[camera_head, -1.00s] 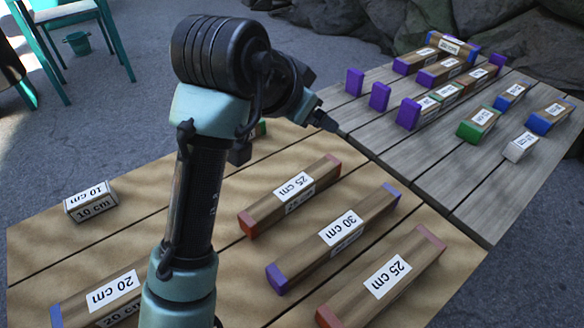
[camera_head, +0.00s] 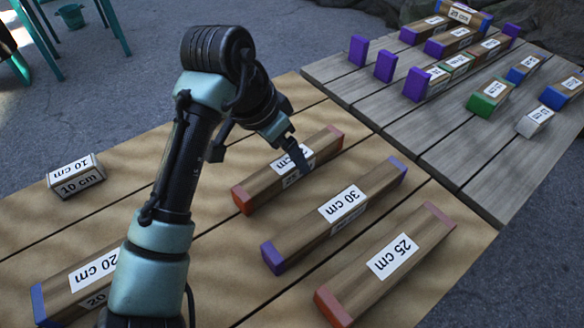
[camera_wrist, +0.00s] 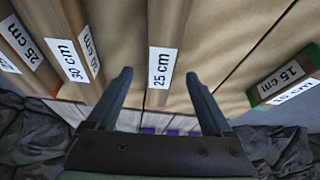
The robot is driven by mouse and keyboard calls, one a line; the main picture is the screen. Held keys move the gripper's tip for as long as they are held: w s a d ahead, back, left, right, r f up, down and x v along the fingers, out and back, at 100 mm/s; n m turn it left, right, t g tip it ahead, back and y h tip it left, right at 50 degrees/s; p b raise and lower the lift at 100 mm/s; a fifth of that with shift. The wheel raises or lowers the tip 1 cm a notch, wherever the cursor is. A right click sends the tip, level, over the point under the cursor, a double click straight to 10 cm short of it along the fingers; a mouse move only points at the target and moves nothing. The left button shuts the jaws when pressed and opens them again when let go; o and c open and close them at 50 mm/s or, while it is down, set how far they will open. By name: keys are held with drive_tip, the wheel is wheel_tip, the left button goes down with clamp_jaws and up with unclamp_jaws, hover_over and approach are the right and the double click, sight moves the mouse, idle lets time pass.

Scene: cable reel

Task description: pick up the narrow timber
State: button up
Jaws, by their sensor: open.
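A narrow 25 cm timber (camera_head: 262,190) with red ends lies on the near tan table, the farthest of three parallel timbers at right. In the wrist view it (camera_wrist: 172,22) runs away from the picture's middle, its white label facing up. My gripper (camera_head: 297,158) is open and empty above this timber's label area. In the wrist view, my gripper's two fingers (camera_wrist: 160,76) stand apart on either side of the timber's line. Whether the fingertips reach below its top is not clear. The arm's fingers hide part of the label in the head view.
A 30 cm timber (camera_head: 378,187) with purple ends and a wider 25 cm timber (camera_head: 425,235) lie parallel, nearer the front. A 20 cm timber (camera_head: 62,295) and a 10 cm block (camera_head: 76,178) lie left. A grey table (camera_head: 440,160) behind holds several shorter blocks.

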drive_tip(key=b+x, duration=0.2)
drive_tip(key=x, duration=0.2)
drive_tip(key=shift+f, duration=0.25)
drive_tip(key=shift+r, duration=0.1)
clamp_jaws()
